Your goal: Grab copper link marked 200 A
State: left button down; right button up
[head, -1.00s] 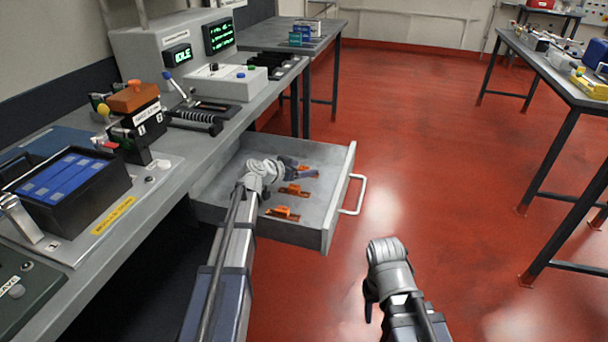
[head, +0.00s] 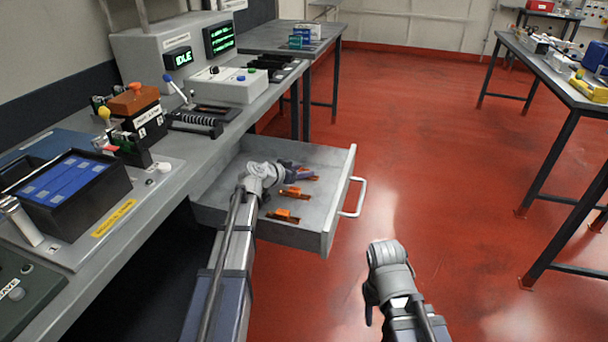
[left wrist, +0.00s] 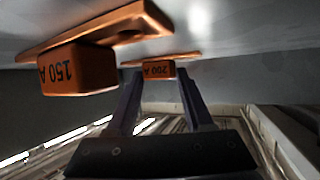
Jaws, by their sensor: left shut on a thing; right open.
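The copper link marked 200 A (left wrist: 158,69) is an orange block on a flat copper strip. My left gripper (left wrist: 158,76) is shut on its block in the left wrist view, which shows the drawer upside down. In the head view my left gripper (head: 300,170) reaches into the open drawer, at the far link (head: 308,177), partly hiding it. A larger-looking link marked 150 A (left wrist: 75,70) is nearer the wrist camera, beside the fingers and apart from them. My right gripper (head: 370,298) is open and empty above the red floor, its fingers barely showing.
The open drawer (head: 330,170) has a bar handle (head: 355,198) on its front. Two other orange links, a middle one (head: 294,192) and a near one (head: 283,215), lie on its floor. The bench (head: 160,205) is left of the drawer; open floor is to the right.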

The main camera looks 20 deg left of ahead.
pick_arm(q)
notch_tip(320, 180, up, 10)
jog(key=p, duration=1)
